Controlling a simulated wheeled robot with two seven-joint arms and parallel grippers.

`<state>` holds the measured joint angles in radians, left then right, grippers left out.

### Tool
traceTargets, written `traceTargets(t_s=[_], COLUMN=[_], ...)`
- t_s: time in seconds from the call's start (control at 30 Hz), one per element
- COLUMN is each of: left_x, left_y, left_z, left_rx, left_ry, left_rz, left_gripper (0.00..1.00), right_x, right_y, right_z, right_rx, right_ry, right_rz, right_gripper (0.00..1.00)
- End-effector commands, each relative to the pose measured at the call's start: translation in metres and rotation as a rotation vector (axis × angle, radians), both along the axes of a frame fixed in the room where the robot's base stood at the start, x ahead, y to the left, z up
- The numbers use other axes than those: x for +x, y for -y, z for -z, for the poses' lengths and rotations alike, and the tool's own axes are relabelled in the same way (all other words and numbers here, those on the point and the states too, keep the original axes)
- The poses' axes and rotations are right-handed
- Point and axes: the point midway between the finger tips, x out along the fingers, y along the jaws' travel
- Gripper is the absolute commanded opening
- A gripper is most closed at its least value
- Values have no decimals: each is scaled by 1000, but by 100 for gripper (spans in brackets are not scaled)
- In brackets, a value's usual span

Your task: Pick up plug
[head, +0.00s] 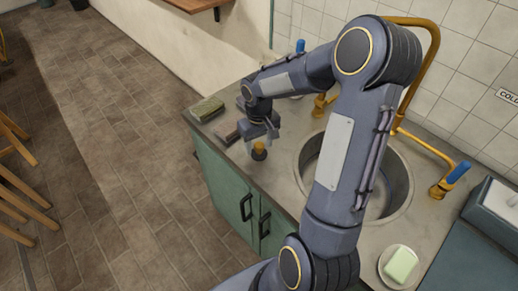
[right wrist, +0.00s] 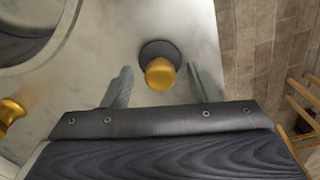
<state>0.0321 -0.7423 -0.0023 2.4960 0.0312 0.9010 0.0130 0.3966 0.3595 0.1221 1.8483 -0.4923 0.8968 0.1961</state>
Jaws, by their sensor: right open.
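The plug (head: 259,151) is a dark disc with a round brass knob. It stands on the grey counter between the round sink and the counter's front edge. In the right wrist view the plug (right wrist: 160,72) shows just past the fingertips, in line with the gap between them. My right gripper (head: 261,143) points down over the plug. It also shows in the right wrist view (right wrist: 160,88), with its two fingers apart and nothing between them gripped. I cannot tell if a finger touches the plug. My left gripper is in neither view.
The sink (head: 398,187) lies right of the plug, partly hidden by my right arm. A sponge (head: 207,109) and a reddish-brown block (head: 228,132) lie at the counter's left end. A soap dish (head: 384,283) holds green soap. A brass tap (head: 437,45) rises behind the sink.

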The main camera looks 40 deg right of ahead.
Motion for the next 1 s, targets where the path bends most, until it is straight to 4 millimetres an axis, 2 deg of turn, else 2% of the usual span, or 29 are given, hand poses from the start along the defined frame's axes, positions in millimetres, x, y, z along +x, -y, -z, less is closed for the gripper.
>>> traceTargets(t_s=[0.1, 0.37, 0.73, 1.0], left_x=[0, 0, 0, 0], left_y=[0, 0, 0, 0], left_z=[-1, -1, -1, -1], left_rx=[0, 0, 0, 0], left_ry=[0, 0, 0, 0], left_rz=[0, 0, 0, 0], left_gripper=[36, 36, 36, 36], right_x=[0, 0, 0, 0], right_y=[0, 0, 0, 0], right_z=[11, 13, 12, 11], right_rx=[0, 0, 0, 0], right_ry=[-1, 1, 1, 2], right_rz=[-1, -1, -1, -1], right_gripper=[54, 52, 5, 4])
